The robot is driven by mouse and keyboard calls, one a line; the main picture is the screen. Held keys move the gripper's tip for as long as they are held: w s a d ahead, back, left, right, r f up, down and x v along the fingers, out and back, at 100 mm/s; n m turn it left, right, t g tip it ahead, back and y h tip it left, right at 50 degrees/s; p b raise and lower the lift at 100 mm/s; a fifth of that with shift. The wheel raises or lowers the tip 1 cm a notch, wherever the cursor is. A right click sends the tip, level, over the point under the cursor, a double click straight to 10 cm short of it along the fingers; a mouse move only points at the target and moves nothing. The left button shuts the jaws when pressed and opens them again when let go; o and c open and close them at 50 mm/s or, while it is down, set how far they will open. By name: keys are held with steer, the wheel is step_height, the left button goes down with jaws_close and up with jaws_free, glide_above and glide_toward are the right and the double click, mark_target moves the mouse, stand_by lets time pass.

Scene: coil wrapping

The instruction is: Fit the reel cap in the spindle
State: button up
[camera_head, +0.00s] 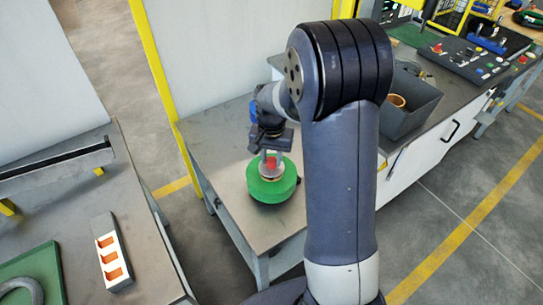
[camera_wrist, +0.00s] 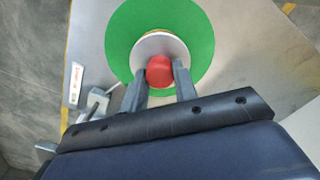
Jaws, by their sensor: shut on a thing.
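The red knob, which looks like part of the reel cap (camera_wrist: 160,70), sits between the two fingers of my gripper (camera_wrist: 160,84) in the wrist view. It also shows as a small red patch in the head view (camera_head: 270,162). A pale round disc (camera_wrist: 150,47) lies directly around or below the knob, over a wide green disc (camera_wrist: 199,30). The green disc rests on the grey table in the head view (camera_head: 272,191). My gripper (camera_head: 269,158) points down over its middle. The spindle itself is hidden, so I cannot tell how deep the cap sits.
The grey table (camera_head: 222,175) has bare room around the green disc. A white block with orange slots (camera_head: 110,256) stands on the left bench. A dark bin (camera_head: 412,112) stands on the bench at right. A yellow post (camera_head: 152,55) rises behind the table.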

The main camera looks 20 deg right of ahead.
mark_target(272, 160)
steer(key=shift+f+b, duration=0.35)
steer(key=shift+f, duration=0.25)
steer(key=o, duration=1.1)
steer(key=shift+o, duration=0.2)
steer(key=shift+r, duration=0.1)
step_height(272, 160, up, 11)
steer(key=shift+f, duration=0.2)
step_height(272, 160, down, 10)
steer(key=shift+f, duration=0.25)
steer(key=shift+r+p, duration=0.45)
steer(key=shift+r, duration=0.05)
